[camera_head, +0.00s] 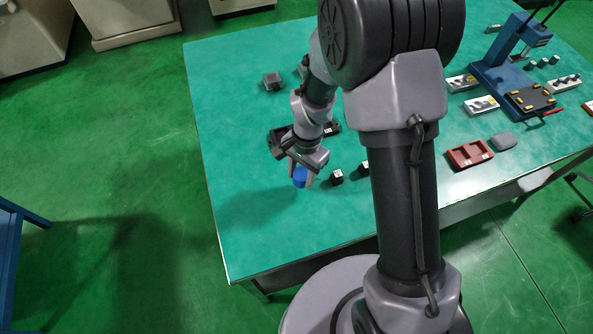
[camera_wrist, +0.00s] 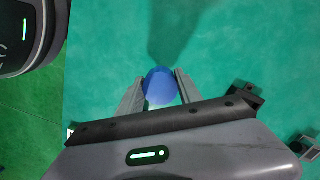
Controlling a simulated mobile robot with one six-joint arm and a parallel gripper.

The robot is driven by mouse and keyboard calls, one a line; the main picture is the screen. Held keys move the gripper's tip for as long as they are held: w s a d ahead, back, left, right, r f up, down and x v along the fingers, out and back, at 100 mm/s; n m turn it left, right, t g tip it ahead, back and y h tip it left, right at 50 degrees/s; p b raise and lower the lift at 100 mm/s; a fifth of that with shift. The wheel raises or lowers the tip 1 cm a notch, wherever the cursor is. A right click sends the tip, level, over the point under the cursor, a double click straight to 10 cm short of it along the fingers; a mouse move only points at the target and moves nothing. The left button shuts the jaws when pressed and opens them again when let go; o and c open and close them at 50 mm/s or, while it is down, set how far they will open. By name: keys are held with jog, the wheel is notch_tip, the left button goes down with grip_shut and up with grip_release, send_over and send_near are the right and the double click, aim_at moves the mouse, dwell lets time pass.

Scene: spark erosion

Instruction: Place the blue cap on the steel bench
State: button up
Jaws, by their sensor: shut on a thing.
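The blue cap (camera_head: 300,176) is between the fingers of my gripper (camera_head: 303,180), above the green-topped table (camera_head: 240,240). In the wrist view the blue cap (camera_wrist: 159,86) looks round and sits between the two fingertips of my gripper (camera_wrist: 158,90). My gripper is shut on it. A dark shadow stretches over the table top beyond the cap. I cannot tell how high the cap is above the surface. No bench that I can tell to be of steel shows plainly.
Small black blocks (camera_head: 336,177) stand close to the right of my gripper. A red tray (camera_head: 468,154) and a blue press-like stand (camera_head: 497,76) are to the right. The table's front left is clear. A blue frame (camera_head: 12,225) stands at far left.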

aim_at(294, 174)
jog(key=shift+w+a+f, duration=0.15)
jog(key=shift+w+a, duration=0.3)
jog(key=shift+w, duration=0.15)
jog(key=shift+w+a+f, duration=0.15)
jog(key=shift+w+a, duration=0.25)
jog(key=shift+w, duration=0.2)
notch_tip(294, 174, down, 4)
jog(key=shift+w+r+b, duration=0.1)
jog(key=shift+r+b, duration=0.1)
jog(key=shift+b, duration=0.95)
jog(key=shift+r, duration=0.2)
jog(key=shift+f, duration=0.1)
jog(key=o, duration=1.3)
jog(key=shift+f, duration=0.1)
